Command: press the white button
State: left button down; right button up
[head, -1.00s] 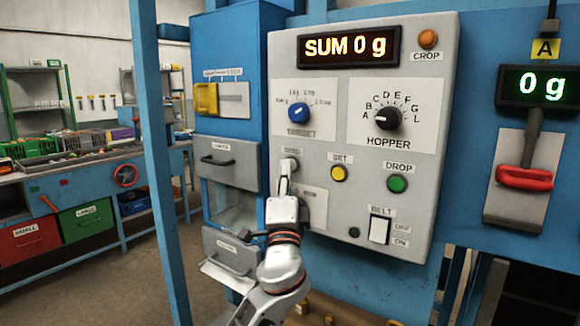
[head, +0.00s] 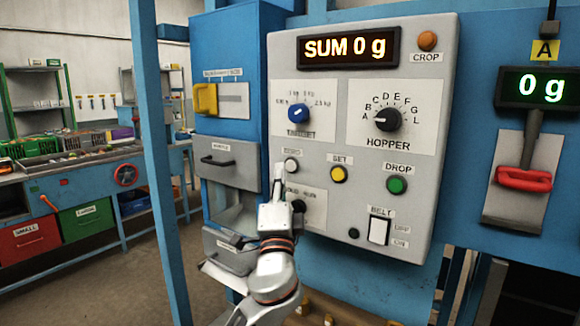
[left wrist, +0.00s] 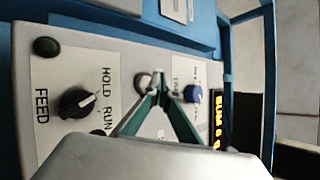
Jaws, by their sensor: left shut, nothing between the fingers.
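In the left wrist view the closed fingertips (left wrist: 161,90) show beside the white button (left wrist: 144,80), which is partly hidden behind a finger. I cannot tell for sure whether they touch. My right gripper is not in view.
Near the button are a blue knob (head: 298,113), a yellow button (head: 338,174), a green button (head: 397,184) and a black hold/run knob (left wrist: 77,102). The display (head: 349,47) reads SUM 0 g. A grey drawer (head: 228,162) is left of the gripper.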

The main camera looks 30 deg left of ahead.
pick_arm(q)
jog(key=s, duration=0.4)
jog(key=shift+s+a+p, duration=0.2)
jog(key=shift+p, duration=0.15)
dwell(0.6)
jog(key=d+f+g+h, duration=0.1)
jog(key=d+f+h, duration=0.2)
jog(key=f, duration=0.8)
jog(key=d+f+g+h, duration=0.2)
jog(key=d+f+h, duration=0.15)
jog(key=f, duration=0.75)
jog(key=d+f+g+h, duration=0.15)
jog(key=f+h, duration=0.25)
jog(key=f, duration=0.7)
jog(key=s+d+f+n+g+h, duration=0.2)
jog(key=s+d+f+n+g, duration=0.1)
jog(key=s+f, duration=0.8)
jog(key=s+d+f+n+g+h, duration=0.2)
jog(key=s+d+f, duration=0.3)
jog(key=s+f, duration=0.6)
notch_tip(320, 180, down, 4)
jog(key=shift+s+d+r+n+g, duration=0.2)
jog(key=shift+d+n+g, duration=0.25)
jog(key=shift+n, duration=0.15)
jog(key=c, duration=2.8)
grip_release()
jog(key=shift+h, duration=0.25)
